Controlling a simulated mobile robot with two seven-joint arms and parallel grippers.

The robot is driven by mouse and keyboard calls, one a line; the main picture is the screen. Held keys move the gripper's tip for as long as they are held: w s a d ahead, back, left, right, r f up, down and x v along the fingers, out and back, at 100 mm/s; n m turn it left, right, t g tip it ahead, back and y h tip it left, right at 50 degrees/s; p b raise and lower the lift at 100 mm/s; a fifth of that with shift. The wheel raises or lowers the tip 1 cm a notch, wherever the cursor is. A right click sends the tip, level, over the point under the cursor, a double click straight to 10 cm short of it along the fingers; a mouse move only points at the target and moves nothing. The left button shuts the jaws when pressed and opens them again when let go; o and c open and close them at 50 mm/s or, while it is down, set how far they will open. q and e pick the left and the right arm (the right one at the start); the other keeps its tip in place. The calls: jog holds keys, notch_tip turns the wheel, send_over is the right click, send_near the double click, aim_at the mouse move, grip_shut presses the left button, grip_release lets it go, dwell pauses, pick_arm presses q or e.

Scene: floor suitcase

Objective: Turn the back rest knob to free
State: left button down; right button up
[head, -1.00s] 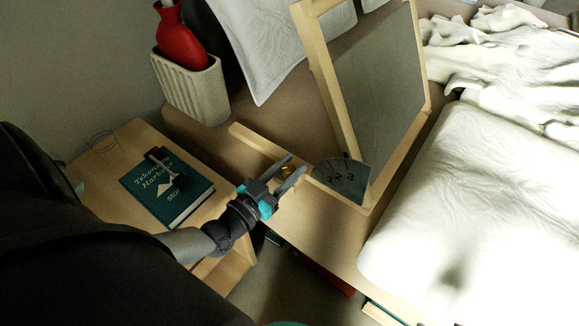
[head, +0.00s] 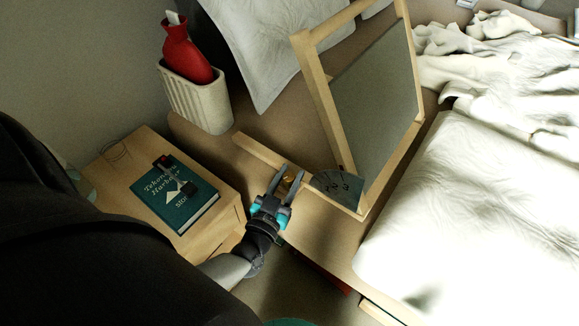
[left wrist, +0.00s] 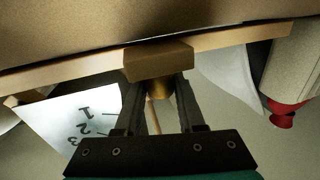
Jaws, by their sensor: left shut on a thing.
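The back rest (head: 372,105) is a wooden frame with a grey panel, tilted up on the bed. A dark dial plate marked with numbers (head: 338,188) sits at its lower corner; in the left wrist view it looks pale, with 1, 2 and 3 (left wrist: 82,125). A small brass knob (head: 288,179) is on the wooden side rail (head: 258,150). My left gripper (head: 291,172) has its fingers on either side of the knob and is shut on it. The left wrist view shows the knob (left wrist: 158,88) between the fingers, under a wooden block (left wrist: 158,61). My right gripper is not in view.
A bedside table (head: 115,165) on the left holds a green book (head: 170,205) with a small dark object on it. A ribbed pale holder (head: 197,103) with a red bottle (head: 184,50) stands behind. White bedding (head: 470,200) covers the right side.

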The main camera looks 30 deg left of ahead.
pick_arm(q)
jog(key=n+y+p, duration=0.1)
jog(key=n+y, duration=0.1)
jog(key=y, duration=0.1)
jog(key=shift+d+g+p, duration=0.1)
jog(key=shift+g+p, duration=0.2)
jog(key=shift+g, duration=0.1)
jog(key=shift+n+g+y+p, duration=0.5)
jog(key=shift+n+y, duration=0.5)
jog(key=shift+y, duration=0.5)
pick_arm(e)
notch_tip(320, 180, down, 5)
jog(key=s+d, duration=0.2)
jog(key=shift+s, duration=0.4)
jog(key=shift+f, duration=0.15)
pick_arm(q)
jog(key=c, duration=0.5)
grip_release()
jog(key=shift+s, duration=0.1)
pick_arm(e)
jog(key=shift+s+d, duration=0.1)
